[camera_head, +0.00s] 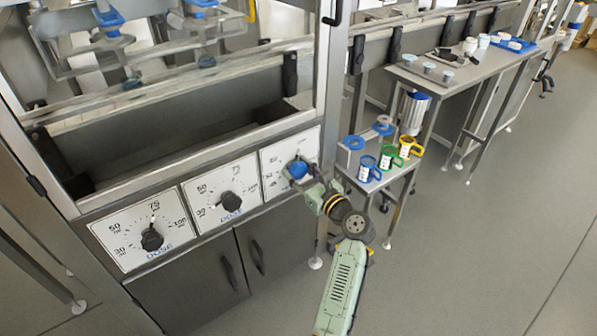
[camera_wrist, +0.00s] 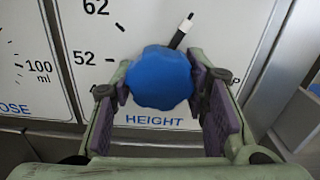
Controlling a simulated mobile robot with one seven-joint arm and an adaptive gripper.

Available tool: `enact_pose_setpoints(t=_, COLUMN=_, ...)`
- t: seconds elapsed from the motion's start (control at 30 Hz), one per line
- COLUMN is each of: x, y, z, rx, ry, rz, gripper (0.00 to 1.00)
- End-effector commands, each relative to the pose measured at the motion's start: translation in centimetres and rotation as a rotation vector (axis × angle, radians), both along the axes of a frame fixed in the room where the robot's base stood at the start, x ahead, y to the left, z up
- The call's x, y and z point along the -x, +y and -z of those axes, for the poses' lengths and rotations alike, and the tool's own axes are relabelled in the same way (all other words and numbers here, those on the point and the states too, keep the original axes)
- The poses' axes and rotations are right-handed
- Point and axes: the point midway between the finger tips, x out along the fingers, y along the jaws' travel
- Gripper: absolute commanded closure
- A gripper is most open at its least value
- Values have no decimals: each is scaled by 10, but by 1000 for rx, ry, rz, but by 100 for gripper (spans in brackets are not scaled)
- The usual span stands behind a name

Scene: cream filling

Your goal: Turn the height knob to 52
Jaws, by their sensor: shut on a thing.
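The blue height knob (camera_wrist: 160,78) sits on a white dial plate marked HEIGHT, with 52 and 62 showing in the wrist view. Its black pointer with a white tip (camera_wrist: 182,32) points up and to the right, away from the 52 mark at its left. My gripper (camera_wrist: 160,92) is shut on the knob, with one purple-padded finger on each side. In the head view the knob (camera_head: 297,169) shows at the end of my arm on the rightmost dial plate. My gripper hides part of that plate.
Two dose dials with black knobs (camera_head: 152,239) (camera_head: 231,201) are to the left on the same panel. Cabinet doors (camera_head: 205,278) are below. A small table with blue, green and yellow cups (camera_head: 369,169) stands close on the right. Open floor lies further right.

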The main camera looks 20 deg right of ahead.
Motion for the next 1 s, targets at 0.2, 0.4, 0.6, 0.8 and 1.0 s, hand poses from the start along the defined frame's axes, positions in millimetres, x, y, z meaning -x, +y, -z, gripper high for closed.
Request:
enact_pose_setpoints(t=0.2, x=0, y=0, z=0, rx=28, ry=-8, rz=0, gripper=87)
enact_pose_setpoints(t=0.4, x=0, y=0, z=1, rx=122, ry=-33, rz=-1, gripper=87)
enact_pose_setpoints(t=0.6, x=0, y=-1, z=1, rx=279, ry=-76, rz=0, gripper=87)
enact_pose_setpoints(t=0.8, x=0, y=-1, z=1, rx=464, ry=-125, rz=-1, gripper=87)
enact_pose_setpoints(t=1.0, x=-1, y=-2, z=2, rx=647, ry=-174, rz=-1, gripper=87)
